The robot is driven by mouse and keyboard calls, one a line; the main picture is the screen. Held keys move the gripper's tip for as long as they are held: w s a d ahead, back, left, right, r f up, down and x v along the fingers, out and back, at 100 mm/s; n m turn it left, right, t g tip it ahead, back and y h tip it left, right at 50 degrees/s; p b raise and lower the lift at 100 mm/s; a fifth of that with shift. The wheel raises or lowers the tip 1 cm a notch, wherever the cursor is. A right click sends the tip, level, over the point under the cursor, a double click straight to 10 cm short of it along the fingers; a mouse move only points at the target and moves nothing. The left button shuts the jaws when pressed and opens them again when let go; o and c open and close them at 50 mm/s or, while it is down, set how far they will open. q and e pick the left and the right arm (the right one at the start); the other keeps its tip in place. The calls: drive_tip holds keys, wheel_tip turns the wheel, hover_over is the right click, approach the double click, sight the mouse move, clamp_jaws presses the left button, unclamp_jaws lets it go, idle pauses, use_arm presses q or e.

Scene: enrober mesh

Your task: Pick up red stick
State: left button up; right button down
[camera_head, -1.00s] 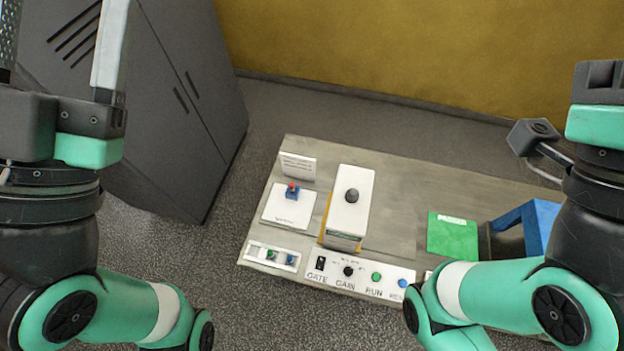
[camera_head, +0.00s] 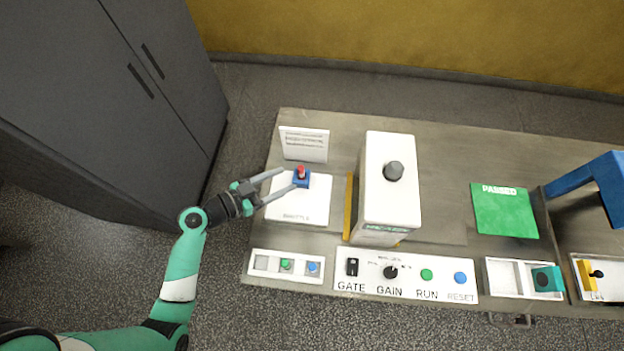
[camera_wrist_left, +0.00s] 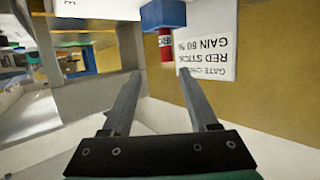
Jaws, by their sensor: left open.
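The red stick (camera_head: 301,170) stands in a small blue holder (camera_head: 301,181) on the white shuttle plate (camera_head: 300,211) at the left of the table. My left gripper (camera_head: 288,178) reaches in from the left with its jaws open and fingertips close to the stick and holder. In the left wrist view the picture is inverted; the red stick (camera_wrist_left: 165,46) hangs below the blue holder (camera_wrist_left: 163,14), just beyond the gap between the open fingers (camera_wrist_left: 158,75). Nothing is between the fingers. My right gripper is out of view.
A text card (camera_head: 304,145) stands behind the plate. A white machine (camera_head: 388,190) with a dark knob stands to its right. In front are a slotted tray (camera_head: 263,273) and a GATE/GAIN/RUN/RESET panel (camera_head: 405,285). A green PASSED pad (camera_head: 505,215) lies further right.

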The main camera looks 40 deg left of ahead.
sight(294, 181)
use_arm(q)
drive_tip(key=shift+s+a+f+n, duration=0.15)
drive_tip(key=shift+s+f, duration=0.1)
drive_tip(key=shift+f, duration=0.3)
drive_tip(key=shift+s+a+f+n, duration=0.1)
drive_tip(key=shift+s+f+n, duration=0.1)
drive_tip(key=shift+f, duration=0.35)
drive_tip(key=shift+a, duration=0.15)
drive_tip(key=shift+w+a+r, duration=0.1)
drive_tip(key=w+f+b, duration=0.1)
drive_tip(key=b, duration=0.2)
drive_tip(key=shift+w+d, duration=0.2)
drive_tip(key=x, duration=0.4)
drive_tip(key=shift+w+a+r, duration=0.1)
drive_tip(key=shift+w+r, duration=0.1)
drive_tip(key=shift+r, duration=0.15)
drive_tip(key=shift+x, duration=2.9)
drive_tip(key=shift+r, duration=0.15)
clamp_jaws()
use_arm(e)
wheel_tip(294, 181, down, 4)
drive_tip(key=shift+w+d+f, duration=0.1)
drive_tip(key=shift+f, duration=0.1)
